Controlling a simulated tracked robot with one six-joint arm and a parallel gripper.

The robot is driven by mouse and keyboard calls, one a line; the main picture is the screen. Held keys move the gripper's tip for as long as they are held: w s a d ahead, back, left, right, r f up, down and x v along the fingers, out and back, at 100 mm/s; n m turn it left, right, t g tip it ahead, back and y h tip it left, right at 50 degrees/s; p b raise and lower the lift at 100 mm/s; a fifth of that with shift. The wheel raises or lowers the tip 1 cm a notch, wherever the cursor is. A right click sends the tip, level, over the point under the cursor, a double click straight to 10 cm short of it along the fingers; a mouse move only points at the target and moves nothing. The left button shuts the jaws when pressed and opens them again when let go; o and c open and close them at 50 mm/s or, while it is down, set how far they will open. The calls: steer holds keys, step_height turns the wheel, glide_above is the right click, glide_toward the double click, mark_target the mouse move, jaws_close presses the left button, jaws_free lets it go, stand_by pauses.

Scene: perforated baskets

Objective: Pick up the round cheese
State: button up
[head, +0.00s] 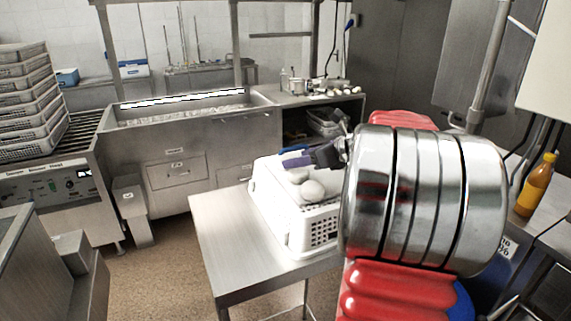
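A white perforated basket (273,217) stands on the steel table in the middle of the head view. Round white cheeses show inside it; the clearest round cheese (312,190) lies near the front, with another (297,175) just behind it. My gripper (294,160), dark with purple fingers, is over the back part of the basket, above and behind the cheeses in the picture. I cannot tell its height over them or whether its fingers are apart. No cheese is visible between the fingers. My arm hides the right part of the basket.
The steel table (228,240) is bare left of the basket. A steel vat (180,110) stands behind, across open floor (165,275). Stacked grey baskets (35,100) stand at far left. An orange bottle (537,187) stands on the right-hand counter.

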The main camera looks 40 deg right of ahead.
steer(key=x, duration=0.4)
steer(key=shift+w+a, duration=0.15)
stand_by(0.4)
steer(key=c, duration=0.8)
steer(key=shift+r, duration=0.15)
steer(key=shift+c, duration=0.2)
step_height(320, 180, up, 10)
stand_by(0.4)
